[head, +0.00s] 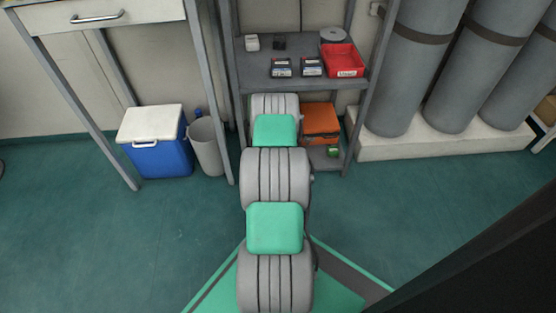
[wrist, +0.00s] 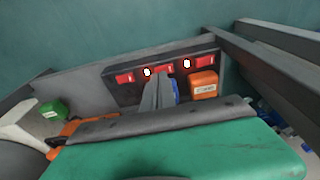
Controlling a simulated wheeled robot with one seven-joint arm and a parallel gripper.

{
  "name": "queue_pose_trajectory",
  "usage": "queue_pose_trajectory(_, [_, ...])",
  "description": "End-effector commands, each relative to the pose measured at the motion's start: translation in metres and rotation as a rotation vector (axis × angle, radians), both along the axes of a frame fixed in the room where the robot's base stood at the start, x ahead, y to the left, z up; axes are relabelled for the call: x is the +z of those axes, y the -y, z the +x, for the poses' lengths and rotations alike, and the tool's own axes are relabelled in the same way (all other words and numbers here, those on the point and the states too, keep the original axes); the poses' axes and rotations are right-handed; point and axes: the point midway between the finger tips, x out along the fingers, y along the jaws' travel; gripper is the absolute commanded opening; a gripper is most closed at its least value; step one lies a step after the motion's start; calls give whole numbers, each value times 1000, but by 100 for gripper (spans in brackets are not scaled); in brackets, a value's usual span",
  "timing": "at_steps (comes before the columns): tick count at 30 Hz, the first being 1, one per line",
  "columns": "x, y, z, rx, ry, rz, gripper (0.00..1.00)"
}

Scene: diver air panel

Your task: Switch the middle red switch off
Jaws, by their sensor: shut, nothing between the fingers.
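In the wrist view a dark panel strip (wrist: 113,89) carries three red switches in a row, with white round spots between them. The left red switch (wrist: 124,78) and the right red switch (wrist: 205,61) show clearly. The middle red switch (wrist: 168,69) is partly hidden behind my fingertips. My gripper (wrist: 157,78) is shut and empty, its tips in front of or at the middle switch; I cannot tell if they touch it. The position of the middle switch cannot be made out. In the head view my arm reaches to the shelf unit and hides the gripper and panel.
An orange box (wrist: 203,86) stands right of my fingers, with a blue item (wrist: 176,88) close behind them. A green box (wrist: 54,109) lies left. Grey shelf posts (head: 362,110) flank the arm. A red bin (head: 343,61) sits on the shelf above.

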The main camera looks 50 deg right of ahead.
Motion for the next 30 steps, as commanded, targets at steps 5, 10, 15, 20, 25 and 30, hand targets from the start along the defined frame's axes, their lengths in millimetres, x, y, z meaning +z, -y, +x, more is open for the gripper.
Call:
queue_pose_trajectory(5, [-3, 0, 0, 0, -1, 1, 0])
queue_pose_trajectory(10, [-6, 0, 0, 0, -1, 1, 0])
queue_pose_trajectory(15, [-8, 0, 0, 0, 0, 0, 0])
queue_pose_trajectory(20, [-10, 0, 0, 0, 1, -1, 0])
queue_pose_trajectory(25, [-13, 0, 0, 0, 0, 0, 0])
queue_pose_trajectory(30, [-12, 0, 0, 0, 1, -1, 0])
